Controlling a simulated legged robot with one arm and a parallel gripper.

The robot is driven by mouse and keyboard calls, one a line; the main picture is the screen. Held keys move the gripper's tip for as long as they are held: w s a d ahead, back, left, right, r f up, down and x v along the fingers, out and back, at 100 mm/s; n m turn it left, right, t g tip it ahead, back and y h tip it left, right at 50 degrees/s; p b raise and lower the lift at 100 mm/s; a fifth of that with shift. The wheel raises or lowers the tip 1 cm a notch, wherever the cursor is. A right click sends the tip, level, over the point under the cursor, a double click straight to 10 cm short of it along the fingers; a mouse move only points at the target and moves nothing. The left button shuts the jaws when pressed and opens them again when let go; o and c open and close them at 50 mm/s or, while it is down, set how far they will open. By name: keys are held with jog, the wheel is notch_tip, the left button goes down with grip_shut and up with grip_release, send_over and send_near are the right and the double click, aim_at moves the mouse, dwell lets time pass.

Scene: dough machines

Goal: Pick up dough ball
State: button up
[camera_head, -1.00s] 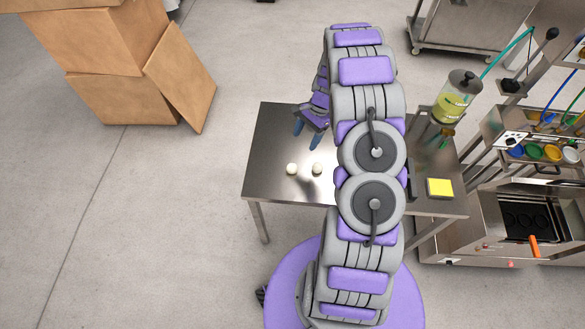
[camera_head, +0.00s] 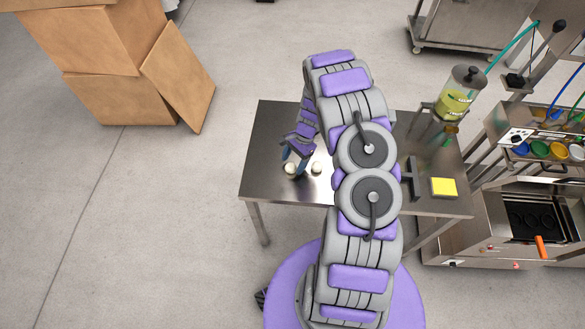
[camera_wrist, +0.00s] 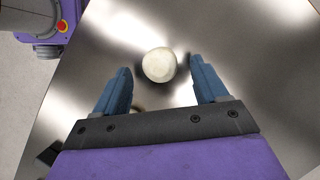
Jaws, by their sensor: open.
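Two pale dough balls lie on the steel table (camera_head: 262,150). The left dough ball (camera_head: 290,169) is at my gripper (camera_head: 293,167); the right dough ball (camera_head: 316,167) lies a short way to its right. In the wrist view one dough ball (camera_wrist: 159,65) sits between and slightly beyond the fingertips of my gripper (camera_wrist: 160,72). The blue fingers are apart, with a gap visible on both sides of the ball.
A yellow block (camera_head: 443,187) lies on the table's right part. A drink dispenser (camera_head: 460,95) stands behind it. A steel machine with coloured cups (camera_head: 540,149) is at the right. Cardboard boxes (camera_head: 110,100) stand on the floor at the left, apart from the table.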

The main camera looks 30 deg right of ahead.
jog(key=shift+s+a+f, duration=0.1)
jog(key=shift+a+f, duration=0.4)
jog(key=shift+f, duration=0.15)
jog(key=shift+a+f, duration=0.1)
jog(key=shift+a, duration=0.3)
jog(key=shift+d, duration=0.45)
jog(key=c, duration=0.6)
jog(key=shift+a, duration=0.35)
jog(key=c, duration=0.5)
jog(key=shift+d+r, duration=0.2)
jog(key=shift+r, duration=0.3)
jog(key=r, duration=0.1)
jog(key=r+p, duration=0.1)
jog(key=shift+s+d+r, duration=0.15)
jog(key=shift+s+r, duration=0.15)
jog(key=shift+r, duration=0.1)
jog(key=s+d+p, duration=0.1)
jog(key=s+d, duration=0.1)
jog(key=s, duration=0.2)
jog(key=s+d+p, duration=0.1)
jog(key=s+d, duration=0.1)
jog(key=s, duration=0.3)
jog(key=s+d+r, duration=0.1)
jog(key=s+d, duration=0.1)
jog(key=s, duration=0.2)
jog(key=shift+s+d+r+p, duration=0.1)
jog(key=shift+s+d+p, duration=0.15)
jog(key=shift+s+p, duration=0.15)
